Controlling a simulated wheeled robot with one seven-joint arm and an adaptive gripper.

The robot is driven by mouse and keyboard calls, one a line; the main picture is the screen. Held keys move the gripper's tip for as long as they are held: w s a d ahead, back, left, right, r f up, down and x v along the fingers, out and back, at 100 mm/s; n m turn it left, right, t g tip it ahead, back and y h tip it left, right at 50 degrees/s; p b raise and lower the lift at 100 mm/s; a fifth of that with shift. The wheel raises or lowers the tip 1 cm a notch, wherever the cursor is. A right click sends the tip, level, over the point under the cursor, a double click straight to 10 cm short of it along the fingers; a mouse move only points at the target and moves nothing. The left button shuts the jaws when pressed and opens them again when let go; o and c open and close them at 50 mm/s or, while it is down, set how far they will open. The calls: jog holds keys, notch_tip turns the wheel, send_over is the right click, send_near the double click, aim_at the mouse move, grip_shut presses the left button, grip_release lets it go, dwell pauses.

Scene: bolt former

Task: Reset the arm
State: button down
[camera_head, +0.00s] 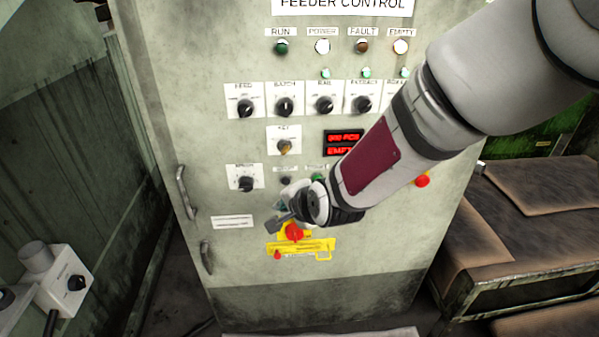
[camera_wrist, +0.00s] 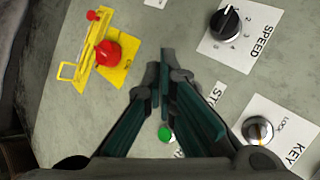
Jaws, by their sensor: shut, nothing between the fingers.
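My arm reaches from the upper right in the head view, in front of the feeder control cabinet (camera_head: 200,130). My gripper (camera_head: 275,225) is at the lower middle of the panel, just above a red knob (camera_head: 293,231) on a yellow plate (camera_head: 318,246). In the wrist view the two fingers of my gripper (camera_wrist: 160,65) meet at their tips with nothing between them. The red knob (camera_wrist: 108,53) lies to the left of the fingertips there, apart from them. A green button (camera_wrist: 165,134) shows between the fingers. The arm hides part of the panel's right side.
The panel has a row of rotary knobs (camera_head: 284,106), a key switch (camera_head: 285,146) and a red display (camera_head: 345,136). Handles (camera_head: 186,192) stick out at the cabinet's left edge. A small switch box (camera_head: 66,282) stands lower left. Brown-topped racks (camera_head: 545,185) stand at the right.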

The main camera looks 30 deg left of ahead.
jog(key=s+d+r+n+h+p, duration=0.1)
jog(key=d+r+h+p, duration=0.1)
jog(key=d+r, duration=0.55)
jog(key=s+d+r+n+h+p, duration=0.1)
jog(key=d+r, duration=0.4)
jog(key=d, duration=0.6)
jog(key=s+d+r+n+h+p, duration=0.1)
jog(key=d+r+h+p, duration=0.1)
jog(key=d+r, duration=0.55)
jog(key=s+d+r+n+h+p, duration=0.1)
jog(key=s+d+r+p, duration=0.1)
jog(key=s+d, duration=0.8)
jog(key=s+d+r+g+h+p, duration=0.1)
jog(key=s+d+r, duration=0.3)
jog(key=s+d, duration=0.6)
jog(key=s+h+p, duration=0.1)
jog(key=s, duration=0.2)
jog(key=shift+n+g+p, duration=0.3)
jog(key=shift+n, duration=0.1)
jog(key=c, duration=2.4)
grip_release()
